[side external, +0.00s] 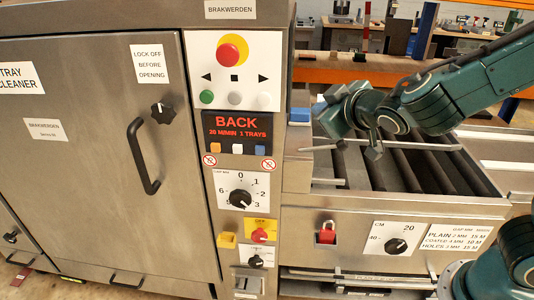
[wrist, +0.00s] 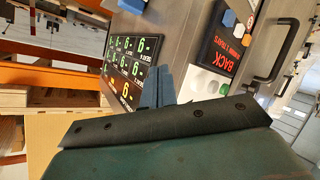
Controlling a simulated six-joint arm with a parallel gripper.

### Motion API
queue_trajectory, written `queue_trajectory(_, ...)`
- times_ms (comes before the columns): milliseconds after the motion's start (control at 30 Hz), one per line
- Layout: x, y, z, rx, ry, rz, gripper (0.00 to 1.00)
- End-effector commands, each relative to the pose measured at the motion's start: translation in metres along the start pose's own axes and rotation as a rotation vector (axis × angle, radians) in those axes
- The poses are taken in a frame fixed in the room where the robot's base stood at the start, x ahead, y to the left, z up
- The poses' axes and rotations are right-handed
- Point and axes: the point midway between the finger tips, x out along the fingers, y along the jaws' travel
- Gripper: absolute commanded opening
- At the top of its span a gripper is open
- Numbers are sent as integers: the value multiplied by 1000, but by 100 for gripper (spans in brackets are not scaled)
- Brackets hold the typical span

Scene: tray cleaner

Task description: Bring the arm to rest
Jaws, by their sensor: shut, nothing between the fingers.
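My gripper (side external: 330,112) hangs at the end of my teal arm, above the roller bed at the machine's right side, near the edge of the control panel. It is shut and nothing shows between its fingers. In the wrist view its blue-grey fingers (wrist: 156,86) lie close together, in front of the machine's panels. The tray cleaner (side external: 100,150) stands at the left with its door closed. Its display (side external: 238,131) reads BACK, 20 M/MIN, 1 TRAYS.
A thin bar (side external: 400,145) crosses over the dark rollers (side external: 385,172) just below my gripper. An orange beam (side external: 370,72) runs behind. A panel of green digits (wrist: 131,68) shows in the wrist view.

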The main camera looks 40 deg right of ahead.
Motion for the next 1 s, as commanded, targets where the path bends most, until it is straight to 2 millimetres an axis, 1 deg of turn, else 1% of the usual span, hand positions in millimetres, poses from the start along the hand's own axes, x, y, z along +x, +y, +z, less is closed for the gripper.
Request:
queue_trajectory(33,-5,11,7,43,-38,-5,0)
queue_trajectory(100,-13,21,18,93,-96,-22,0)
queue_trajectory(267,-36,38,42,192,-219,-74,0)
queue_trajectory(400,-61,46,60,261,-310,-131,0)
queue_trajectory(567,-94,51,79,317,-399,-201,0)
queue_trajectory(800,-150,50,105,350,-507,-305,0)
queue_trajectory(900,-170,48,114,348,-541,-337,0)
queue_trajectory(1000,-184,46,120,342,-565,-360,0)
